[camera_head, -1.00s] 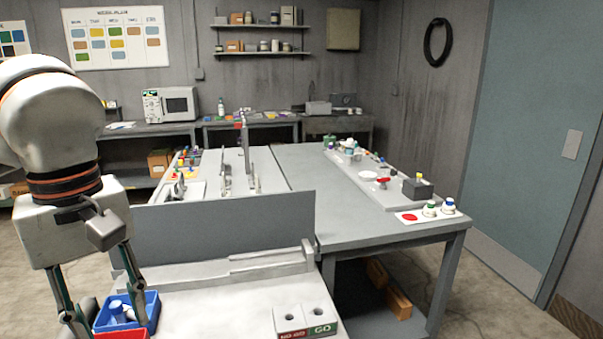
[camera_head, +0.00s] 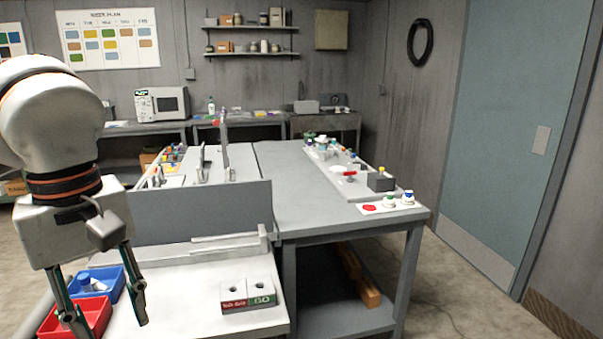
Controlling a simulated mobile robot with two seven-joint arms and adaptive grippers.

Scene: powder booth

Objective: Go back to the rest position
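My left gripper (camera_head: 108,318) hangs at the lower left with its fingers pointing down. Its two fingers are spread apart, and I see nothing held between them. It shows in front of a blue bin (camera_head: 117,287) and a red bin (camera_head: 93,330); I cannot tell its height over them. The blue bin holds a pale item. My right gripper and arm are out of view.
A grey worktable (camera_head: 350,228) stands in the middle, with a NO-GO/GO block (camera_head: 248,296) on the pale surface nearer me. A grey upright panel (camera_head: 205,210) stands behind it. Bare floor (camera_head: 450,290) lies to the right, before a blue-grey door (camera_head: 510,150).

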